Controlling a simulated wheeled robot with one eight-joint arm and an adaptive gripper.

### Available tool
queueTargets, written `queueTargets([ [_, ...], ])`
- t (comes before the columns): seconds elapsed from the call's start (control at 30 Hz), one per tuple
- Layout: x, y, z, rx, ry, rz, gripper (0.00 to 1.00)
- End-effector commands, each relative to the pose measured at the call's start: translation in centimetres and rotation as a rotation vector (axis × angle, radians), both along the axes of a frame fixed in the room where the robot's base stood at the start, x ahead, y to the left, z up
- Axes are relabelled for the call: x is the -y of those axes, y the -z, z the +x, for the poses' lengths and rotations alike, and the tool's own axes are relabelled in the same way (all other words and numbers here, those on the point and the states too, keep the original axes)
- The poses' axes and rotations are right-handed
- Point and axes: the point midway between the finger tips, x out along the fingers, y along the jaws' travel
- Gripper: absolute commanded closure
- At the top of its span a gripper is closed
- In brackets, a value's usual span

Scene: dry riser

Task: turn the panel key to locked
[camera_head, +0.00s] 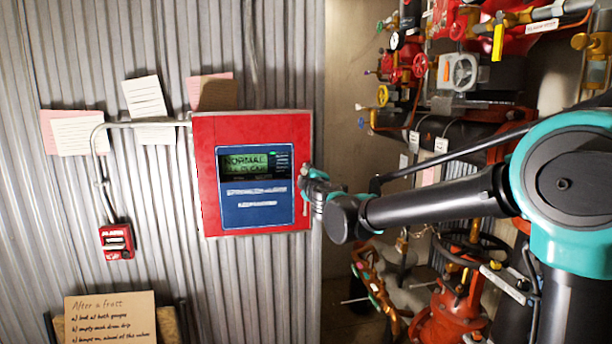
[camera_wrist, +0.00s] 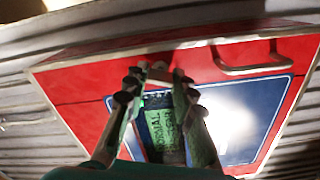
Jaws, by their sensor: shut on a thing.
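The red alarm panel (camera_head: 203,180) is mounted on the corrugated wall. It has a blue face with a lit screen (camera_head: 242,163) reading "NORMAL"; the line below is too blurred to read. My gripper (camera_head: 306,178) is at the panel's right edge. In the wrist view my gripper (camera_wrist: 158,78) reaches over the red panel face (camera_wrist: 80,75), past the screen (camera_wrist: 162,128). Its fingertips are close together around a small pale piece (camera_wrist: 158,71), which looks like the panel key. The key is hidden behind the gripper in the head view, and its turn position cannot be told.
A curved metal handle (camera_wrist: 250,66) stands out from the panel beside the fingers. Red pipework with valves (camera_head: 450,75) fills the right side behind my arm. A small red call point (camera_head: 116,241) and paper notes (camera_head: 78,132) are on the wall at left.

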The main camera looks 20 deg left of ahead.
Motion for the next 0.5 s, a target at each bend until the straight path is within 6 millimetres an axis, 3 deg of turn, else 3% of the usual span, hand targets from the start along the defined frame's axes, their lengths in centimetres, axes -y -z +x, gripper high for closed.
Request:
queueTargets([
  [0.5,-0.03,0.05,-0.03,0.169,-0.001,-0.275,1.0],
])
